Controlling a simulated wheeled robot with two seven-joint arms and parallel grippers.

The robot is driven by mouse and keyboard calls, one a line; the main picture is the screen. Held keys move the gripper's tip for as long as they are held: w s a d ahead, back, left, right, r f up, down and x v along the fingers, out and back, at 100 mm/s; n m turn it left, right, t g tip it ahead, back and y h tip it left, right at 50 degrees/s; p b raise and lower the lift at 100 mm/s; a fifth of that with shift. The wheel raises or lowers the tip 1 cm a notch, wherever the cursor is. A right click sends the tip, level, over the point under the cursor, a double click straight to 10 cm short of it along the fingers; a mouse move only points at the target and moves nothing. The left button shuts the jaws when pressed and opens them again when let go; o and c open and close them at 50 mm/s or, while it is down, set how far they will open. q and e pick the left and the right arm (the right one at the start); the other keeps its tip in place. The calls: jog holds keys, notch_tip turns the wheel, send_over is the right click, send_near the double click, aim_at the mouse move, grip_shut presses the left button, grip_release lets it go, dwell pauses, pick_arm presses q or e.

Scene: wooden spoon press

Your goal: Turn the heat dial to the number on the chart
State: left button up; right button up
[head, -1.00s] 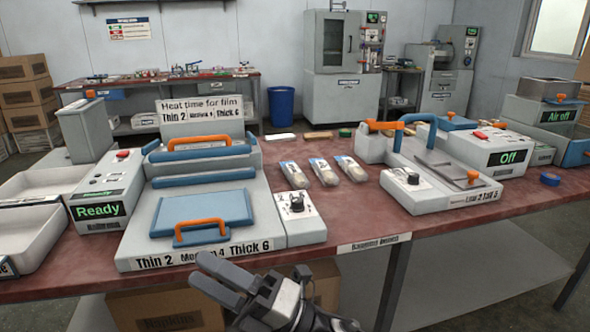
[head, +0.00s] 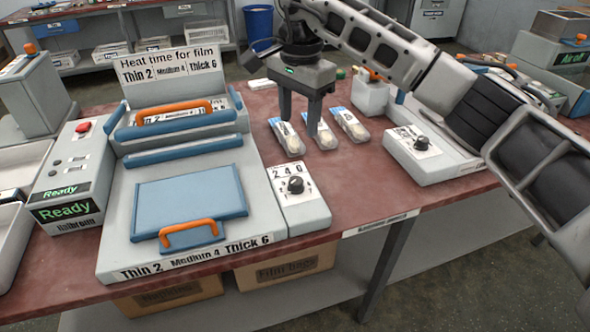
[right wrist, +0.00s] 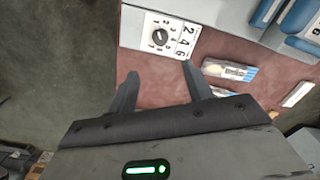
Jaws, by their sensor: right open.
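The black heat dial (head: 295,185) sits on a white numbered plate at the right side of the large sealing press (head: 205,245). It also shows in the right wrist view (right wrist: 160,37), above the fingertips; I cannot tell its setting. The chart (head: 172,66) behind the press reads Thin 2, Medium 4, Thick 6. The press front repeats these numbers. My right gripper (head: 299,127) points down with fingers apart and empty, above the table behind the dial, near the film packets. It also shows in the right wrist view (right wrist: 160,72). My left gripper is out of view.
Several clear packets (head: 287,138) lie behind the dial. A second machine with its own dial (head: 421,143) stands to the right, partly behind my right arm. A Ready box (head: 68,190) stands left. Red table top (head: 350,195) is bare between the machines.

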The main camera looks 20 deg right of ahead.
aim_at(296, 180)
jog(key=f+p, duration=0.1)
jog(key=f, duration=1.4)
jog(key=shift+w+a+p, duration=0.15)
jog(key=shift+w+p, duration=0.05)
jog(key=shift+p, duration=0.15)
jog(key=c, duration=1)
